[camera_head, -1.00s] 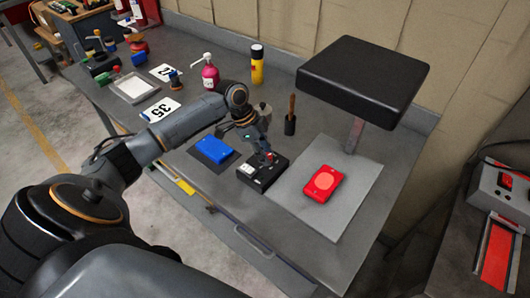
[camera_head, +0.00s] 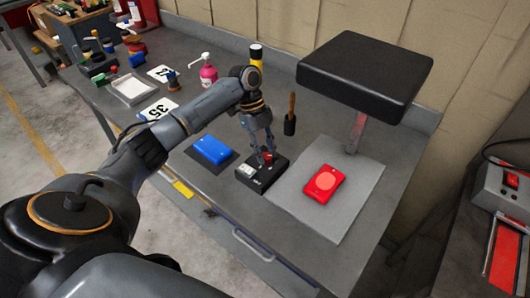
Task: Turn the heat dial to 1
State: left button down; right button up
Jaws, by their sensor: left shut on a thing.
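The black control box (camera_head: 260,183) with a small white label sits on the grey bench, between the blue block and the pale grey plate. My left gripper (camera_head: 266,158) comes down from above onto the top of the box, its fingers shut on the heat dial. The dial is small and mostly hidden by the fingers, and its setting cannot be read. A bit of red shows at the fingertips. My right gripper is not in view.
A red block (camera_head: 324,182) lies on the pale plate (camera_head: 349,215) under a raised black slab (camera_head: 366,72). A blue block (camera_head: 213,149) lies left of the box. A wooden-handled tool (camera_head: 290,118) stands behind. A pink bottle (camera_head: 208,74) stands farther back.

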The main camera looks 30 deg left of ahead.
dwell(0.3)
pick_arm(q)
jog(key=c, duration=1)
grip_release()
jog(key=shift+d, duration=0.1)
jog(key=v, duration=1.2)
jog(key=shift+w, duration=0.1)
